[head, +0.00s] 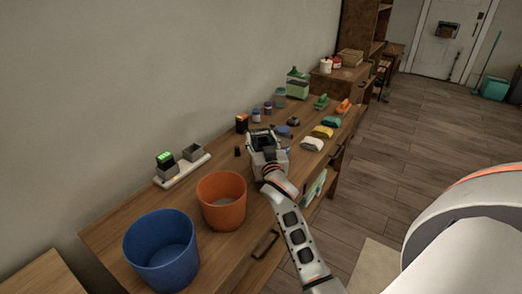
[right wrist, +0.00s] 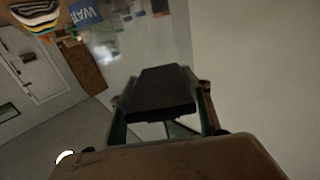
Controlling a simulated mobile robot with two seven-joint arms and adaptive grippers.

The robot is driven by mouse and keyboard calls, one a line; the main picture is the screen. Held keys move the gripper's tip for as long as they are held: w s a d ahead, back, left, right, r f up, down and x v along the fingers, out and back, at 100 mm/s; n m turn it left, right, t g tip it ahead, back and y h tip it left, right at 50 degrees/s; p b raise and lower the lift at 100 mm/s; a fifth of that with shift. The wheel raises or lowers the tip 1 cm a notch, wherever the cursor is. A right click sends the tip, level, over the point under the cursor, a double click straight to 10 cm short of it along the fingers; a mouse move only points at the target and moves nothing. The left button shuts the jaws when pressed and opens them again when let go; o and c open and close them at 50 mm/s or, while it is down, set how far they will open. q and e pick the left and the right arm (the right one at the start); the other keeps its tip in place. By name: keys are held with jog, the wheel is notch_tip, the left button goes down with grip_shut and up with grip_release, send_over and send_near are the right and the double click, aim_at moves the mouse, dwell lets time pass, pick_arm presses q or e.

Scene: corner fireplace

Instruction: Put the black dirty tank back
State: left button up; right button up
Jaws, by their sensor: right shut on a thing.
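My right gripper (head: 262,142) is over the wooden workbench, behind the orange bucket. In the right wrist view its two fingers (right wrist: 160,115) are shut on a black block-like thing (right wrist: 158,92), which looks like the black dirty tank. In the head view the held thing is hard to tell from the dark gripper. A white base (head: 184,171) stands by the wall to the left of the gripper. It carries a dark unit with a green lit top (head: 164,158) and a grey open-topped box (head: 192,151). My left gripper is not in view.
On the workbench (head: 108,232) stand a blue bucket (head: 160,252) and an orange bucket (head: 222,202). A small black object (head: 237,151) and an orange-black box (head: 242,123) are near the gripper. Jars, several cloths and brushes fill the far end.

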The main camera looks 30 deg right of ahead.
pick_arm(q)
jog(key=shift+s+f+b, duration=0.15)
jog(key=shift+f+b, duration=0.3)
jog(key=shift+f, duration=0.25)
pick_arm(e)
notch_tip(320, 180, down, 4)
jog(key=shift+r, duration=0.15)
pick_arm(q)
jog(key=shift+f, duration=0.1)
pick_arm(e)
jog(key=o, duration=1.7)
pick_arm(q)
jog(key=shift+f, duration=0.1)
pick_arm(e)
jog(key=shift+o, duration=0.2)
